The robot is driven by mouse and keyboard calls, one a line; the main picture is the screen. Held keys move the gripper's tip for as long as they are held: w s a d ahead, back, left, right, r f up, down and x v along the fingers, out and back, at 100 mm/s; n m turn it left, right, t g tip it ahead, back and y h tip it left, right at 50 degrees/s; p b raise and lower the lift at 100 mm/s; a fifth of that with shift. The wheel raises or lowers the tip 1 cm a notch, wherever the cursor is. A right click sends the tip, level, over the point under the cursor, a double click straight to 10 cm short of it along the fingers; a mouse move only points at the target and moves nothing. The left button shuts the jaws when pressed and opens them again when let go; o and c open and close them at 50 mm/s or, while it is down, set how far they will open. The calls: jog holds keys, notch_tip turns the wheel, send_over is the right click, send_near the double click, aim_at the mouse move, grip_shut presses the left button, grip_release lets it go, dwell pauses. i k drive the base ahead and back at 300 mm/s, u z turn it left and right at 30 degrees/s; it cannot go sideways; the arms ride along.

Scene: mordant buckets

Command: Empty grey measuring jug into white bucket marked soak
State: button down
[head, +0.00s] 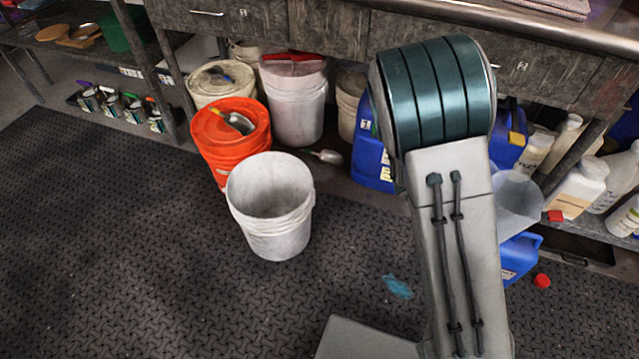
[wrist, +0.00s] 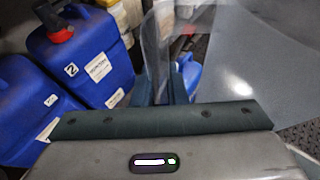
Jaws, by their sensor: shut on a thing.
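My gripper (wrist: 166,88) is shut on the grey measuring jug (wrist: 250,62), a see-through grey vessel that fills the right of the wrist view. In the head view the jug (head: 517,203) shows partly at the right, behind my arm, which hides my gripper there. I cannot tell whether anything is in the jug. An open white bucket (head: 272,226) stands upright on the floor left of my arm, well apart from the jug. Its inside looks grey and empty as far as I see. I can read no soak mark on it.
An orange bucket (head: 220,152) with a scoop on its lid touches or nearly touches the white one. Another white bucket (head: 294,113) and a cream lidded bucket (head: 205,92) stand behind. The left floor mat (head: 100,240) is clear.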

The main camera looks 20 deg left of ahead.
aim_at(270, 194)
jog(key=k, duration=1.1)
jog(key=u, duration=0.55)
jog(key=i, duration=0.35)
jog(key=u, duration=0.8)
jog(key=i, duration=0.75)
jog(key=z, duration=0.5)
jog(key=i, duration=0.75)
jog(key=z, duration=0.7)
